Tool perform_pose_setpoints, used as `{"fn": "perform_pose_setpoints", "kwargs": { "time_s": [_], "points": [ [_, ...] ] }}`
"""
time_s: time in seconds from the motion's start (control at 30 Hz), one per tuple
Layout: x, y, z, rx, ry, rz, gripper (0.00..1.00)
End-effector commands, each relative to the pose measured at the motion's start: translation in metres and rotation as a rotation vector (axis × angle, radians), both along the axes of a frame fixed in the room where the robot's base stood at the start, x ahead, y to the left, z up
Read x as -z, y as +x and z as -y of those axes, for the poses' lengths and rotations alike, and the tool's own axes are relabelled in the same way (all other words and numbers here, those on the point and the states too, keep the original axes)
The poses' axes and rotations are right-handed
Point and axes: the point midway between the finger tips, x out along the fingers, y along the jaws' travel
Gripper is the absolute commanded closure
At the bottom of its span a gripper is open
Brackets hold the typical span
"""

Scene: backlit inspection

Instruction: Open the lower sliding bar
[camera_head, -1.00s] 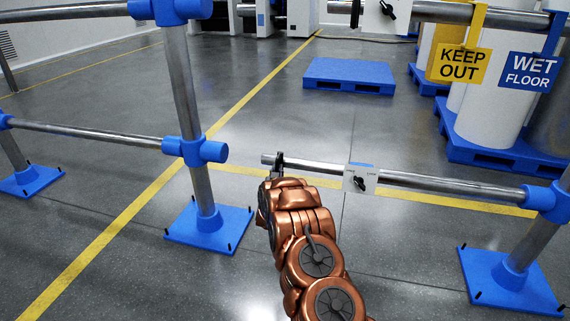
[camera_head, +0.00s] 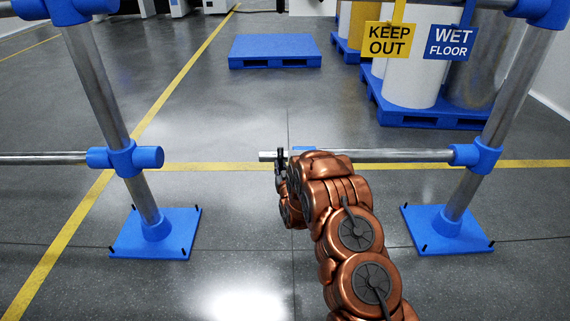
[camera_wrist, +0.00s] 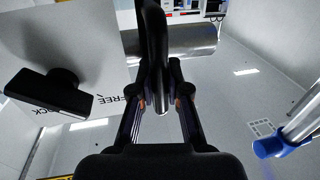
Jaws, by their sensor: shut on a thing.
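The lower sliding bar (camera_head: 400,155) is a level metal tube running left from the blue fitting (camera_head: 478,156) on the right post. Its free left end stands well apart from the blue fitting (camera_head: 128,158) on the left post, leaving a wide gap. In the wrist view, the bar (camera_wrist: 195,40) passes behind the fingers (camera_wrist: 160,100). A white lock plate (camera_wrist: 100,40) with a black knob (camera_wrist: 50,92) and FREE lettering is left of the fingers; my arm mostly hides it in the head view.
Both posts stand on blue floor plates (camera_head: 157,233) and (camera_head: 447,231). Behind the bar are an empty blue pallet (camera_head: 275,51), KEEP OUT (camera_head: 388,40) and WET FLOOR (camera_head: 449,42) signs, and white drums on pallets. The floor between the posts is clear.

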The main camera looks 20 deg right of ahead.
Motion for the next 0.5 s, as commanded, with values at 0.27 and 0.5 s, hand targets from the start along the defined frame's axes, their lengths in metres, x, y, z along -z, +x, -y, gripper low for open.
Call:
{"fn": "perform_pose_setpoints", "kwargs": {
  "time_s": [0.27, 0.5],
  "points": [
    [-0.0019, 0.0000, 0.0000, -0.004, 0.000, 0.004, 1.00],
    [-0.0019, -0.0002, 0.0013, -0.002, 0.000, 0.004, 0.76]
  ]
}}
